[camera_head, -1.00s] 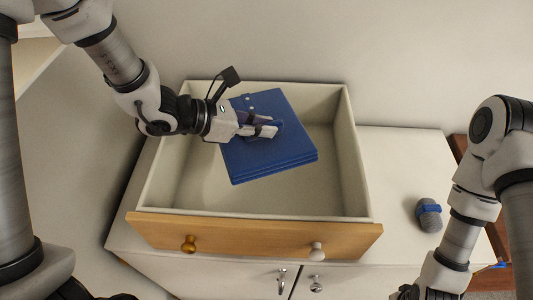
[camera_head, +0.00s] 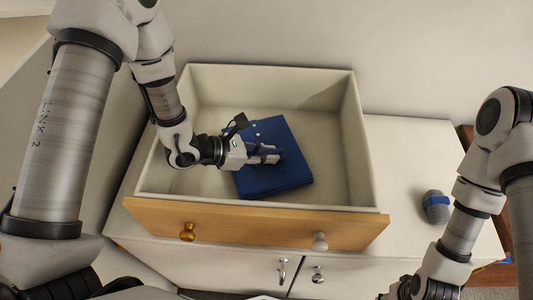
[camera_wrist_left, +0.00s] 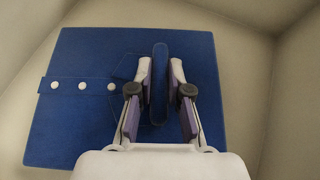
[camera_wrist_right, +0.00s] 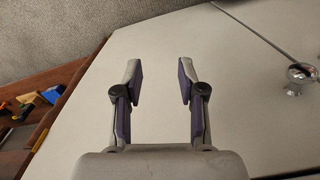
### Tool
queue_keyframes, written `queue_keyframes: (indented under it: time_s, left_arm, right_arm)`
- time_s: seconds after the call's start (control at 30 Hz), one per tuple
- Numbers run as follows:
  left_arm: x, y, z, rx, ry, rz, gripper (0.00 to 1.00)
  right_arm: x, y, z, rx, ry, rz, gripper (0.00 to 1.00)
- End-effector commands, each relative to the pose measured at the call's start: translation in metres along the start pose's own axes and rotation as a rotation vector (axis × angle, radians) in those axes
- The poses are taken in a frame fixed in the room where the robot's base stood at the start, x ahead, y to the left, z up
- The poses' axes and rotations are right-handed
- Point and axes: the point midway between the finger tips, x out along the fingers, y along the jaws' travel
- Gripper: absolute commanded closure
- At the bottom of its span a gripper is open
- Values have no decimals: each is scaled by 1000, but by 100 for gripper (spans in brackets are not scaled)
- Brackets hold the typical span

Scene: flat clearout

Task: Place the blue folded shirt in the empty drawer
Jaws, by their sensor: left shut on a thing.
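The blue folded shirt (camera_head: 270,178) is inside the open drawer (camera_head: 185,182), low between its cream walls. It also fills the middle of the left wrist view (camera_wrist_left: 75,115), with a row of white buttons on its left. My left gripper (camera_head: 270,153) is over the shirt, inside the drawer. In the left wrist view the left gripper's fingers (camera_wrist_left: 158,85) are shut on a raised fold of the shirt. I cannot tell whether the shirt touches the drawer floor. My right gripper (camera_wrist_right: 157,85) is open and empty in the right wrist view.
A grey rolled item with a blue band (camera_head: 436,207) lies on the white cabinet top (camera_head: 395,160) right of the drawer. The drawer's wooden front (camera_head: 255,222) has two knobs. Drawer floor shows bare around the shirt.

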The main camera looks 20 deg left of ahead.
Motion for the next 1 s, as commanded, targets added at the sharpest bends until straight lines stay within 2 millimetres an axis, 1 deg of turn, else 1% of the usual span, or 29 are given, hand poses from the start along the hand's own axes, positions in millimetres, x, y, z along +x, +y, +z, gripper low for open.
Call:
queue_keyframes:
  time_s: [0.07,0.27,0.4,0.43,0.47,0.5,0.73,0.87,0.97,1.0]
  left_arm:
    - [3,0,-6,0,-1,0,100]
    - [4,0,-6,2,-2,1,100]
    - [6,0,-10,2,-2,1,100]
    - [5,0,-9,1,-1,1,72]
    - [5,0,-9,1,-1,1,62]
    - [5,0,-9,1,-1,1,58]
    - [5,0,-9,1,-1,1,58]
    - [1,1,-5,0,-1,2,58]
    - [-11,2,-6,-4,-3,6,58]
    - [-19,2,-7,-4,-3,6,58]
  right_arm:
    - [-2,0,0,0,0,0,60]
    - [-1,0,0,0,0,0,60]
    - [5,0,0,0,0,0,60]
    - [3,0,0,0,0,0,60]
    - [2,0,0,0,0,0,60]
    - [2,0,0,0,0,0,60]
    - [2,0,0,0,0,0,60]
    - [-2,0,0,0,0,0,60]
    - [2,0,0,0,0,0,60]
    - [3,0,0,0,0,0,60]
